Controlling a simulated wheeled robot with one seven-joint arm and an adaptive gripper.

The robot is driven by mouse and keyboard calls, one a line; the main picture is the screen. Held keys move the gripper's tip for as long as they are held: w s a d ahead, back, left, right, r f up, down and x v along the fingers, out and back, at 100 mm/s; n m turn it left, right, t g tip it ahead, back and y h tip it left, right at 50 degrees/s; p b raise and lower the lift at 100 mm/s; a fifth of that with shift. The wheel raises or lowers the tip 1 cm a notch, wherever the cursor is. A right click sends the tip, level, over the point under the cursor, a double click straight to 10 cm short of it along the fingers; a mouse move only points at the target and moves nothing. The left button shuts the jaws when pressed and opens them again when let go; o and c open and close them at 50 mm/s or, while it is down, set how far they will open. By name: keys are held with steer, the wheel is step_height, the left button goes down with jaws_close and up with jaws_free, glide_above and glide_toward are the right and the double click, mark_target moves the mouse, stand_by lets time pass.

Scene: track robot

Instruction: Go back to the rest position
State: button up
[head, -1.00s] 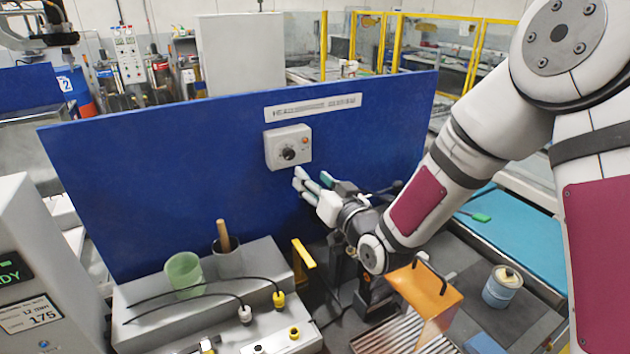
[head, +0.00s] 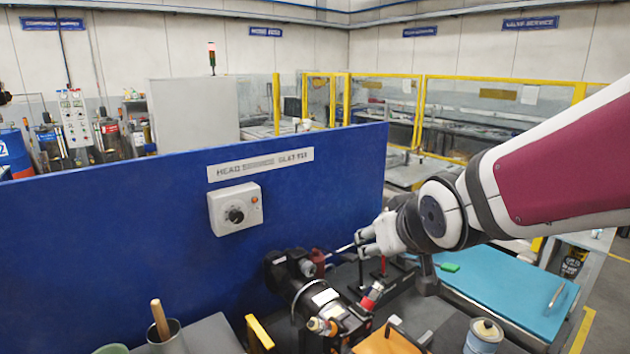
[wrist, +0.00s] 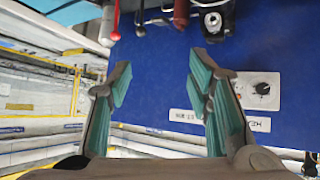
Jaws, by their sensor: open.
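My gripper (head: 364,240) is at the right of the blue panel in the head view, in front of its lower right part and close above some tools. In the wrist view my gripper (wrist: 160,90) is open, with two teal-padded fingers apart and nothing between them. The blue panel (head: 130,225) carries a white control box with a black knob (head: 235,215) and a white label strip (head: 260,165). The box also shows at the right of the wrist view (wrist: 262,90), apart from the fingers. My arm reaches in from the right.
A black machine part (head: 295,280) and a red-handled tool (head: 372,296) stand below my gripper. A blue mat (head: 510,295) lies at the right with a green-handled tool (head: 449,267). A tin (head: 484,335) and a cup with a wooden handle (head: 165,335) stand near the front. Yellow-framed fencing (head: 420,110) is behind.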

steer(key=s+d+m+g+b, duration=0.1)
steer(key=s+d+g, duration=0.1)
steer(key=s, duration=0.7)
steer(key=s+d+f+m+g+h+b, duration=0.1)
steer(key=s+d+g, duration=0.1)
steer(key=s+d, duration=0.3)
steer(key=s, duration=0.4)
steer(key=shift+s+d+f+m+g, duration=0.2)
steer(key=shift+d+f+m+g, duration=0.1)
steer(key=shift+m, duration=0.1)
